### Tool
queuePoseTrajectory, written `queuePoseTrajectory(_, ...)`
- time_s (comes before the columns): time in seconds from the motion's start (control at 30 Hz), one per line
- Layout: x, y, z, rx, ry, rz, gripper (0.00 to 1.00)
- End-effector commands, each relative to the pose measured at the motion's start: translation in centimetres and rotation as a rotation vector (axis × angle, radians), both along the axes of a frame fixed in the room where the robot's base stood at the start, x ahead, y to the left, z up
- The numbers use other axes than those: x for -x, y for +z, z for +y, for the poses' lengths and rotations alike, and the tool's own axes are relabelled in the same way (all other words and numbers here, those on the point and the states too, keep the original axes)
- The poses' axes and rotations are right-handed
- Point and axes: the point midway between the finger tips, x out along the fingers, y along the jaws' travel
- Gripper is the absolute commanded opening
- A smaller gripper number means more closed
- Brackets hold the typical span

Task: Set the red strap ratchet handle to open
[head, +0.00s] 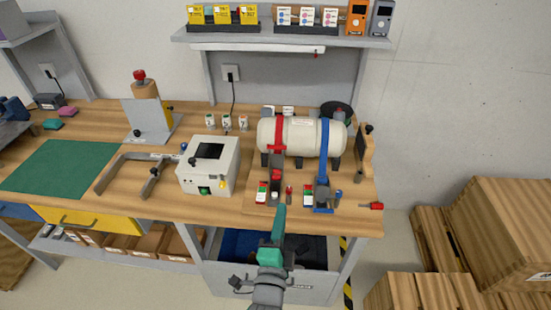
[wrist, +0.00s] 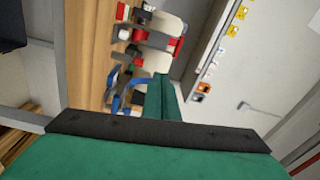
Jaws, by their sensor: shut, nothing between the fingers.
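A cream tank (head: 303,136) lies on a stand on the wooden bench. A red strap (head: 278,136) passes over its left part and runs down to a dark ratchet (head: 276,178) at the front. The red strap also shows in the wrist view (wrist: 178,47). Whether the ratchet's handle is raised or flat is too small to tell. My gripper (head: 281,209) is green, shut and empty. It appears just in front of the red strap's ratchet at the bench's front edge; I cannot tell whether they touch. Its fingers (wrist: 163,98) show in the wrist view.
A blue strap (head: 324,152) with its own ratchet (head: 322,195) stands close on the right. Red-white-green labels (head: 262,191) and small knobs (head: 289,193) flank the ratchets. A white box (head: 209,165) stands left. A red-handled tool (head: 371,205) lies at right.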

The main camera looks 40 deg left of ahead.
Motion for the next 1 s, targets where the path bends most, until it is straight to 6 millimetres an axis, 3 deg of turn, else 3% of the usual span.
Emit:
queuePoseTrajectory(0.1, -0.5, 2.3, 2.4, -0.090, 0.038, 0.024, 0.00)
queuePoseTrajectory(0.2, -0.7, 3.2, 3.4, -0.136, 0.055, 0.044, 0.00)
queuePoseTrajectory(0.47, -2.0, 3.9, 4.6, -0.160, 0.063, 0.053, 0.00)
queuePoseTrajectory(1.0, -9.4, 4.4, 9.1, -0.159, 0.063, 0.053, 0.00)
